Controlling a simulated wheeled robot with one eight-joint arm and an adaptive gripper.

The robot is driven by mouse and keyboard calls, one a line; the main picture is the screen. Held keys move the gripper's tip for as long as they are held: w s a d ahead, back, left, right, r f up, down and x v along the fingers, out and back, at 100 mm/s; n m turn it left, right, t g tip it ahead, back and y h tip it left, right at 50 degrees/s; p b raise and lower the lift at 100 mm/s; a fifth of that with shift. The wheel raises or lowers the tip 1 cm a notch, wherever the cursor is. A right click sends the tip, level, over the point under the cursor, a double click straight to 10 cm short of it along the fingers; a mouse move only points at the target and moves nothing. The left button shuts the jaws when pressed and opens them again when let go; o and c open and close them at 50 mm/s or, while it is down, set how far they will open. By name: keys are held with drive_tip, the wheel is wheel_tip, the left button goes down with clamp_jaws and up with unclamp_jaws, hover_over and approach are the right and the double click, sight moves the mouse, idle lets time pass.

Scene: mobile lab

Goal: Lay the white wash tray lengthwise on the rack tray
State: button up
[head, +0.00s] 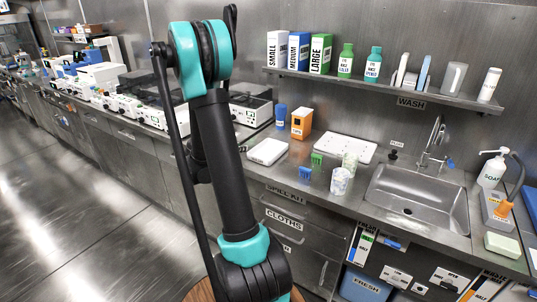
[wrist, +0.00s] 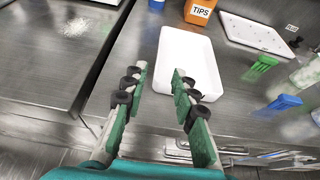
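A plain white shallow tray (head: 267,151), which looks like the wash tray, lies flat on the steel counter. It also shows in the wrist view (wrist: 182,52), long side pointing away from me. A larger white tray with rows of small dark marks (head: 345,148), perhaps the rack tray, lies farther right near the back wall; part of it shows in the wrist view (wrist: 254,33). My gripper (wrist: 160,70) is open and empty, at the near end of the plain tray. The right finger overlaps the tray in the picture; the left is just outside it. Contact cannot be told.
An orange tips box (head: 301,123) stands behind the plain tray, with a blue container (head: 281,117) beside it. White instruments line the counter at left.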

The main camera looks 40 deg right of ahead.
sight(258, 145)
drive_tip(key=x, duration=1.5)
drive_tip(key=shift+w+a+f, duration=0.1)
drive_tip(key=shift+w+f, duration=0.05)
clamp_jaws()
